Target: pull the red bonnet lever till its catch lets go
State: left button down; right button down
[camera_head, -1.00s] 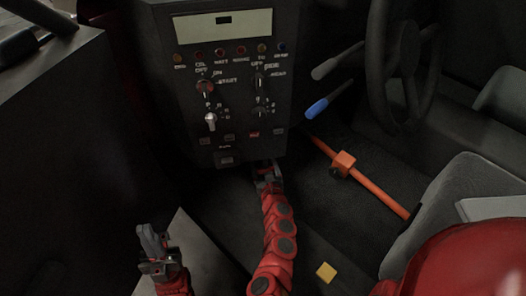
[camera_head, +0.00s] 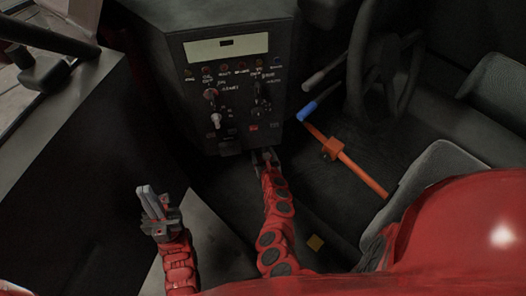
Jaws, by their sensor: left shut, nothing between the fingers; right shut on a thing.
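My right gripper (camera_head: 264,157) is at the bottom edge of the dark control console, its arm reaching up from below. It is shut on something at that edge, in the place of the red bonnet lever. The lever itself cannot be made out; the gripper and the console's lower edge hide it. My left gripper (camera_head: 148,203) is at the lower left, shut and empty, its fingers pointing up, well apart from the console.
The console (camera_head: 195,75) has knobs and lamps. To its right are a blue-tipped stalk (camera_head: 306,111), an orange bar (camera_head: 360,173) with a block, a steering wheel (camera_head: 358,70) and a grey seat (camera_head: 425,182).

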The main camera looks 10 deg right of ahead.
grip_release()
jog(key=shift+s, duration=0.1)
jog(key=p+v, duration=0.3)
jog(key=v, duration=1.4)
jog(key=shift+s, duration=0.15)
jog(key=shift+a, duration=0.15)
